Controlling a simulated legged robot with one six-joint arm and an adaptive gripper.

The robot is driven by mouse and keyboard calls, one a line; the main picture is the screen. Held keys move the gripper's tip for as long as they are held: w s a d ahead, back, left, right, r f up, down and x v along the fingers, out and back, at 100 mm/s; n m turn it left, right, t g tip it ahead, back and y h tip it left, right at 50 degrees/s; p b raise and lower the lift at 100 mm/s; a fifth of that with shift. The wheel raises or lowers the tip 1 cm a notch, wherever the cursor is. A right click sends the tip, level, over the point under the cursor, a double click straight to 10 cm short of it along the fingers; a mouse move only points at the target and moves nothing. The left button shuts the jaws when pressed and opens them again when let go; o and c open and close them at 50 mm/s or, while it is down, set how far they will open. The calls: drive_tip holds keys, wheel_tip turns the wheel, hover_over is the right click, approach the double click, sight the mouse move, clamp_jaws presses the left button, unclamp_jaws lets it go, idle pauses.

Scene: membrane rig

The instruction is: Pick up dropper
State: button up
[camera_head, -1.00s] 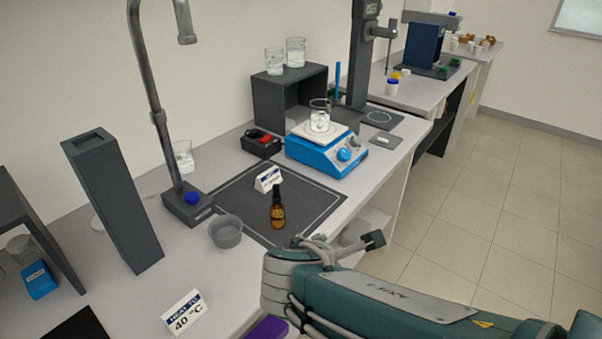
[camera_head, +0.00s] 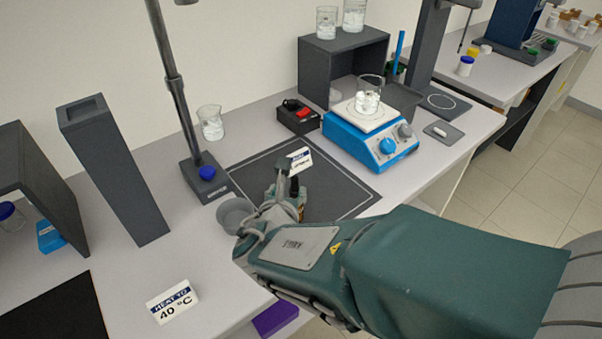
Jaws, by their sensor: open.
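The dropper is the dark cap part of a small amber bottle, which stands on the dark mat (camera_head: 345,190). Only a sliver of the amber bottle (camera_head: 301,212) shows; my gripper covers the rest, and I cannot pick out the dropper itself. My gripper (camera_head: 286,186) is open, with its fingers over the bottle's place. I cannot tell whether the fingers touch the bottle or whether it sits between them.
A grey bowl (camera_head: 234,213) stands close left of my gripper. A small label card (camera_head: 300,159) stands just behind it. A blue hotplate (camera_head: 372,142) with a beaker is at the back right. A metal stand (camera_head: 205,178) rises at the left. A "40 °C" sign (camera_head: 173,301) stands in front.

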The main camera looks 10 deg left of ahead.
sight(294, 182)
drive_tip(key=x, duration=0.4)
drive_tip(key=d+x, duration=0.1)
drive_tip(key=x, duration=0.1)
drive_tip(key=shift+w+a+f, duration=0.1)
drive_tip(key=shift+w+a, duration=0.15)
drive_tip(key=shift+a, duration=0.1)
drive_tip(key=shift+c, duration=0.6)
drive_tip(key=c, duration=0.6)
drive_tip(key=shift+o, duration=0.2)
